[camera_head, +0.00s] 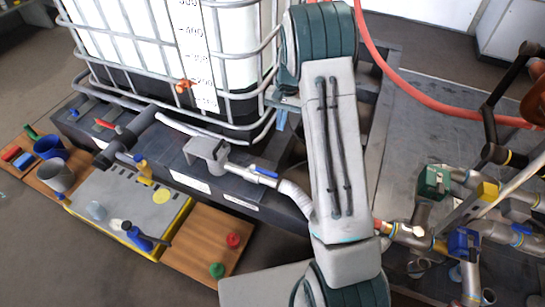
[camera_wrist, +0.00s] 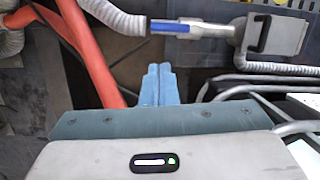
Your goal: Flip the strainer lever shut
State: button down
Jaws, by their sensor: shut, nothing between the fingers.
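A blue lever (camera_head: 263,171) lies along a metal pipe fitting, between a grey bracket and a corrugated hose. It also shows in the wrist view (camera_wrist: 170,28), lengthwise along the pipe. I cannot tell for sure that this is the strainer lever. My gripper (camera_head: 281,118) is shut and empty, with its light blue fingertips by the tank cage. In the wrist view, the paired fingers (camera_wrist: 158,85) point toward the blue lever, with a visible gap below it in the picture. My arm hides part of the area to the right.
A grey bracket (camera_head: 207,148) stands beside the pipe. A caged white tank (camera_head: 225,50) rises behind. A red hose (camera_head: 405,88) runs at the right, near pipes with a green valve (camera_head: 433,182) and a blue valve (camera_head: 464,242). A red-handled lever (camera_head: 104,124) is at the left.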

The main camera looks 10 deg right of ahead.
aim_at(267, 172)
jog(key=w+d+f+m+g+p, duration=0.1)
jog(key=w+f+p, duration=0.1)
jog(key=w+f, duration=0.3)
notch_tip(267, 172, down, 4)
jog(key=shift+d+f+m, duration=0.1)
jog(key=shift+d+m, duration=0.05)
jog(key=shift+m, duration=0.15)
jog(key=s+a+f+b, duration=0.4)
jog(key=s+f, duration=0.1)
jog(key=f, duration=0.5)
jog(key=shift+s, duration=0.25)
jog(key=shift+f, duration=0.1)
jog(key=shift+s+m, duration=0.25)
jog(key=shift+m, duration=0.15)
